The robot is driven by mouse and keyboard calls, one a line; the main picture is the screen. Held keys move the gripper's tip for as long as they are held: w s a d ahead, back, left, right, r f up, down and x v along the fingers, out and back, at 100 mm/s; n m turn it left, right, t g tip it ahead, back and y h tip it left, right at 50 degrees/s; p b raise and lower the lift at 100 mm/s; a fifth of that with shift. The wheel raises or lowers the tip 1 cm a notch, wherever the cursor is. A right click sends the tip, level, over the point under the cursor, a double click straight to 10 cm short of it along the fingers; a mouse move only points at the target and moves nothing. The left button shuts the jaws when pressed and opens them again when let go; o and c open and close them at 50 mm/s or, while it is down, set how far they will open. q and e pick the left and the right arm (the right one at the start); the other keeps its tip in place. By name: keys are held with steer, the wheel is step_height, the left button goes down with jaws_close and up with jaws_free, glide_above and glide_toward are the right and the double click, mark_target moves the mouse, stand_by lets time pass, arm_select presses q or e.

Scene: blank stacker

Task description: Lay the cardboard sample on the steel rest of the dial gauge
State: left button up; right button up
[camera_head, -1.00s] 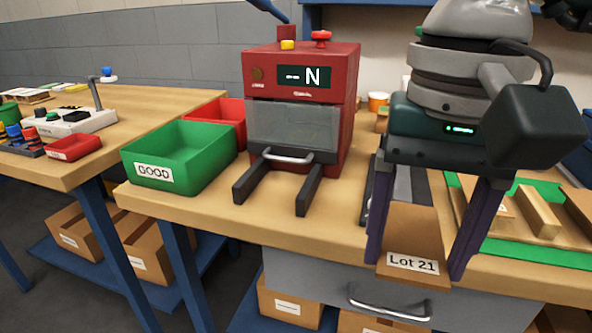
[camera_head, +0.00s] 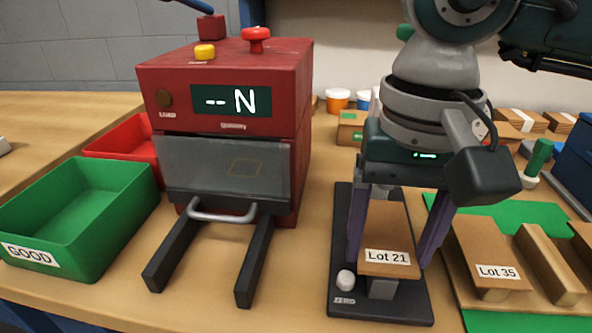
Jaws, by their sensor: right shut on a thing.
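The cardboard sample (camera_head: 383,235), a brown piece labelled "Lot 21", is between the two purple fingers of my right gripper (camera_head: 392,256), which is shut on it. The sample is over the dial gauge's black base (camera_head: 345,290). A grey steel part (camera_head: 383,289), apparently the rest, shows just below the sample's front edge. I cannot tell whether the sample touches the steel or hangs slightly above it. The gauge's dial is hidden behind my right gripper and wrist. A white knob (camera_head: 346,279) stands beside the word "ZERO" on the base. My left gripper is not in view.
A red machine (camera_head: 295,130) with a display and two black front rails stands left of the gauge. A green "GOOD" bin (camera_head: 120,222) and a red bin (camera_head: 118,140) are further left. On the right, a rack holds a "Lot 35" piece (camera_head: 489,250) and wooden bars.

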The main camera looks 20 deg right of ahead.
mark_target(387, 255)
steer(key=shift+f, duration=0.55)
steer(key=o, duration=1.1)
steer(key=shift+r, duration=0.15)
steer(key=shift+o, duration=1.4)
steer(key=shift+r, duration=0.35)
step_height(387, 255, up, 12)
steer(key=shift+f, duration=0.2)
